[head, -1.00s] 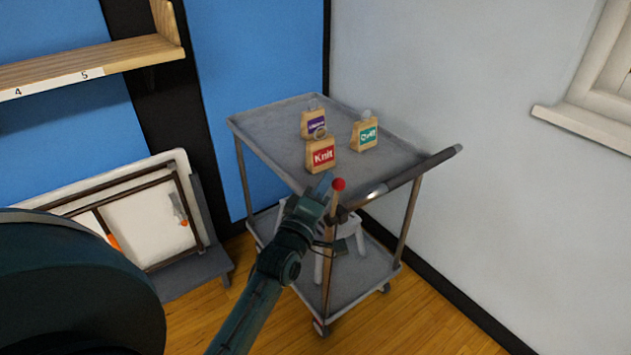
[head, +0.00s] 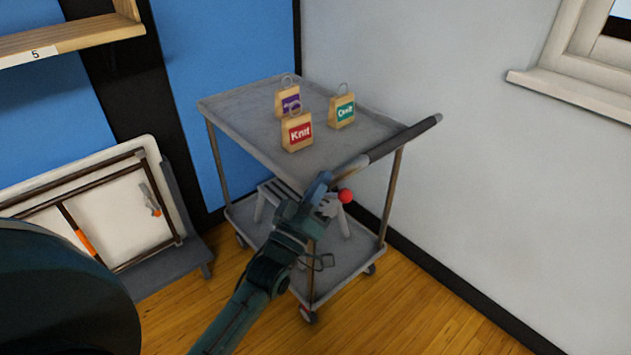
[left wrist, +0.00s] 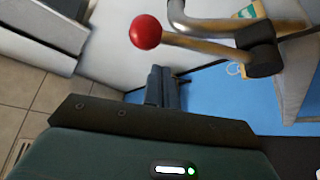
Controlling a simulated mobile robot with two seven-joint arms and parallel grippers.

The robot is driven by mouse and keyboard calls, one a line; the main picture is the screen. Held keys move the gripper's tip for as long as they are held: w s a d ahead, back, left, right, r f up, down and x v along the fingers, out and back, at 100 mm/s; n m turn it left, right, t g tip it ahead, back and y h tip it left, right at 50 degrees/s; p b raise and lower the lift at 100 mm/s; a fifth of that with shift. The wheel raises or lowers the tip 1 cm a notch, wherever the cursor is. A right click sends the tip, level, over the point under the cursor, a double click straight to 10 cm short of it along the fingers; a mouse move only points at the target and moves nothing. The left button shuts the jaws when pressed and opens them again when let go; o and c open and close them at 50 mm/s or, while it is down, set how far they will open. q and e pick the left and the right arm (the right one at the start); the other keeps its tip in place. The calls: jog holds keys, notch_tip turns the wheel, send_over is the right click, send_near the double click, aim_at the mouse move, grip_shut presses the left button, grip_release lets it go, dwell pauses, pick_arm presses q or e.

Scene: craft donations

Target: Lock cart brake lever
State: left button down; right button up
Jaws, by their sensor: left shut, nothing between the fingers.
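The grey two-shelf cart (head: 232,105) stands in the corner, its dark push handle (head: 405,138) toward the right. The brake lever's red knob (head: 345,196) shows just right of my left gripper (head: 322,186), below the top shelf's near corner. My left gripper is shut and empty, close beside the knob; I cannot tell whether they touch. In the head view most of the lever's shaft is hidden. In the left wrist view the knob (left wrist: 146,31) sits on a metal shaft running right to a black pivot (left wrist: 262,48). My right gripper is out of view.
Three paper bags stand on the cart: red-labelled (head: 297,133), purple-labelled (head: 287,101) and teal-labelled (head: 342,110). A grey stool (head: 280,187) is on the lower shelf. A framed white panel (head: 115,215) leans at left. The wooden floor (head: 420,300) at front right is clear.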

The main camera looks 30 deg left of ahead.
pick_arm(q)
jog(key=shift+s+d+f+m+h, duration=0.1)
jog(key=shift+d+f+m+h, duration=0.25)
jog(key=shift+m, duration=0.45)
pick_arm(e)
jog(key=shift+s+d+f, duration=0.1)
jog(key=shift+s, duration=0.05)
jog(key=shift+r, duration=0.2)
